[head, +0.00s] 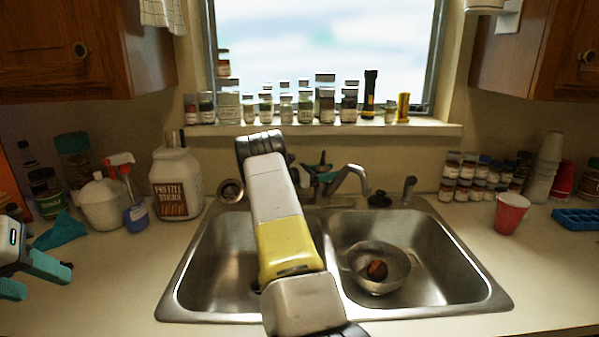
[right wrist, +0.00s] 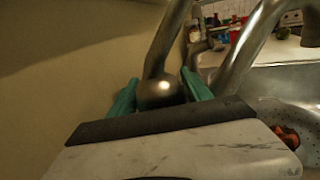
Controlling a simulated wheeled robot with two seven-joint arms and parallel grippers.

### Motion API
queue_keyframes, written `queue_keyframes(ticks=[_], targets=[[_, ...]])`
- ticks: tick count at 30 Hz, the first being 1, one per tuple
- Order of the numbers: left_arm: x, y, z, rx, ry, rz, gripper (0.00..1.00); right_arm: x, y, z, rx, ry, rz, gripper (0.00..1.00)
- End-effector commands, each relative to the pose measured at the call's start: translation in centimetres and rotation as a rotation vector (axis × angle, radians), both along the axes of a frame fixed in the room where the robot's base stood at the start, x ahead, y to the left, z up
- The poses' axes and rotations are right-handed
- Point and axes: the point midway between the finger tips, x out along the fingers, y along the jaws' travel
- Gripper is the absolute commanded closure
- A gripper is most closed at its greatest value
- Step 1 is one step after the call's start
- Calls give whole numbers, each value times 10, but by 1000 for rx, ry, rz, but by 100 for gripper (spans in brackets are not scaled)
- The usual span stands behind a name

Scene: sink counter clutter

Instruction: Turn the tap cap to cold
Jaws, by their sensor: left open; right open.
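The metal tap (head: 350,180) stands behind the divider of the double sink, partly hidden by my right arm. In the right wrist view, the rounded metal tap cap (right wrist: 160,92) with a bar rising from it lies between the teal fingers of my right gripper (right wrist: 159,82). The fingers are open, one on each side of it; I cannot tell whether they touch it. In the head view my right gripper (head: 318,172) shows only in part beside the tap. My left gripper (head: 38,277) is open and empty over the left counter.
A metal bowl (head: 379,268) with a reddish-brown item sits in the right basin. A pretzel jar (head: 177,184), a spray bottle (head: 136,215) and a teal cloth (head: 62,231) are on the left counter. A red cup (head: 511,214) stands on the right. Several spice jars line the sill.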

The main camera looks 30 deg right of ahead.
Motion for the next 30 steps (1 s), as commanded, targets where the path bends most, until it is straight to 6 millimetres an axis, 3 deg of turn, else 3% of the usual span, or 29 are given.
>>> queue_keyframes(ticks=[4, 12, 20, 30], targets=[[0, 0, 0, 0, 0, 0, 53, 0, 0, 0, 0, 0, 0, 43], [0, 0, 0, 0, 0, 0, 53, 0, 0, 0, 0, 0, 0, 92], [0, 0, 0, 0, 0, 0, 53, 1, 0, 1, -2, 2, 35, 92], [0, 0, 0, 0, 0, 0, 53, 6, 1, 1, 1, 5, 246, 92]])
